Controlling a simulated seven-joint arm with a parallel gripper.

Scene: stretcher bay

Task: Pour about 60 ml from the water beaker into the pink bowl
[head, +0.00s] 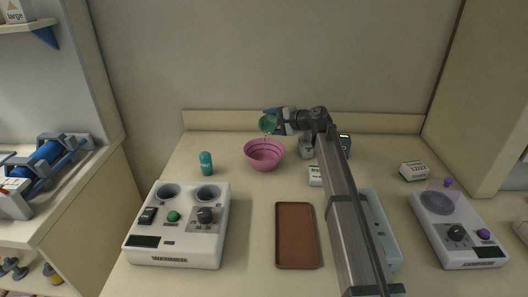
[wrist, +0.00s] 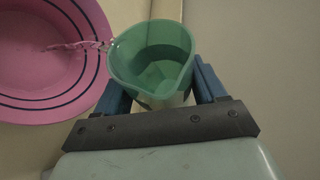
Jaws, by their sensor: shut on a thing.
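The green water beaker (head: 268,123) is held tilted above the pink bowl in the head view. In the wrist view the beaker (wrist: 152,62) shows its open mouth with liquid inside. My gripper (head: 280,119) is shut on it, with a blue finger on each side in the wrist view (wrist: 160,88). The pink bowl (head: 264,155) stands on the counter below the beaker. In the wrist view the bowl (wrist: 42,108) has dark rings, and a thin clear stream runs from the beaker's lip toward it. The level in the bowl cannot be told.
A teal bottle (head: 206,163) stands left of the bowl. A white two-well device (head: 178,225) is front left, a brown tray (head: 297,236) front middle. A pale blue tray (head: 380,232) lies beside my arm. A white device with a purple knob (head: 458,230) is at right.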

